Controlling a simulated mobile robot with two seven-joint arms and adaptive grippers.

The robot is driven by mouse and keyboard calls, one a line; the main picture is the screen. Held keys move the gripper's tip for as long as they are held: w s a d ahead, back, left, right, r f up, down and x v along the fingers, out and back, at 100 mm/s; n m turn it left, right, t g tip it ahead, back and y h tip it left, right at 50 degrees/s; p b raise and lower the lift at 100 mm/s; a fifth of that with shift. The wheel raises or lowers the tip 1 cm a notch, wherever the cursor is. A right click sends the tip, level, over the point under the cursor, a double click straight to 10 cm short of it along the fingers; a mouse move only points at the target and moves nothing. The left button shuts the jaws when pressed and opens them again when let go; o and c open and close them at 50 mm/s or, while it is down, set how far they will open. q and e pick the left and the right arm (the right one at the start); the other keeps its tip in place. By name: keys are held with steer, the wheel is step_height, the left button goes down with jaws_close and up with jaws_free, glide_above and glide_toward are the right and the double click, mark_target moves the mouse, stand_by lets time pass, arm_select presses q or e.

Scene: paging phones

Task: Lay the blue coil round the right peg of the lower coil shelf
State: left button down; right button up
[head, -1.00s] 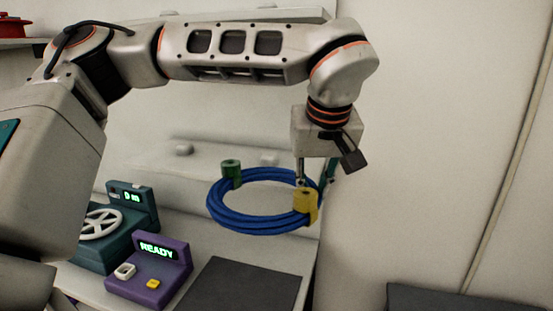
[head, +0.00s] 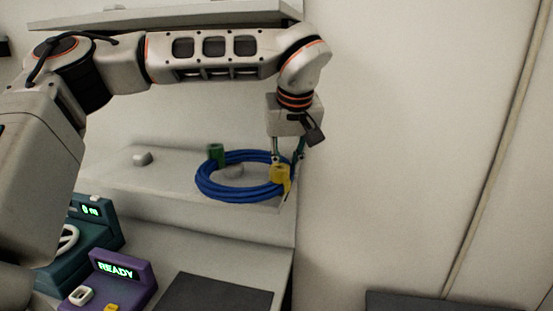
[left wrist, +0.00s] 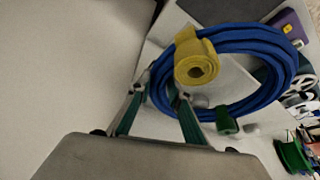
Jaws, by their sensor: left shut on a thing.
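The blue coil (head: 205,188), with a green tab (head: 216,153) and a yellow tab (head: 281,174), hangs roughly level at the lower coil shelf (head: 112,177). My left gripper (head: 287,160) is shut on the coil near its yellow tab. The right peg (head: 233,171) shows through the ring's opening; I cannot tell whether the coil is around it or still above it. The left peg (head: 142,159) is bare. In the left wrist view the coil (left wrist: 262,40) lies beyond the gripper (left wrist: 160,93), its yellow tab (left wrist: 196,62) close by. My right gripper is out of view.
Below the shelf stand a teal device (head: 92,250) with a white wheel and a purple device (head: 131,277) reading READY. A dark mat (head: 215,293) lies beside them. An upper shelf (head: 190,16) is above my arm. A plain wall is at the right.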

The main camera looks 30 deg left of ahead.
arm_select(q)
steer(key=w+a, duration=0.1)
steer(key=w, duration=0.1)
steer(key=w+a+p, duration=0.1)
steer(key=w+a, duration=0.3)
steer(key=w, duration=0.1)
steer(key=shift+w+r+p, duration=0.1)
steer(key=shift+p, duration=0.25)
steer(key=shift+w+a, duration=0.15)
steer(key=shift+w, duration=0.05)
steer(key=shift+f, duration=1.8)
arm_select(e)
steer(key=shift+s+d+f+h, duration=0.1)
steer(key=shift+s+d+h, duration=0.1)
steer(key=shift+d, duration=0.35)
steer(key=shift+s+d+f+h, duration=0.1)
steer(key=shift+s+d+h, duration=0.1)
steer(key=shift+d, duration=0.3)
arm_select(q)
steer(key=c, duration=1.8)
jaws_free()
steer(key=shift+f, duration=0.1)
steer(key=shift+c, duration=0.2)
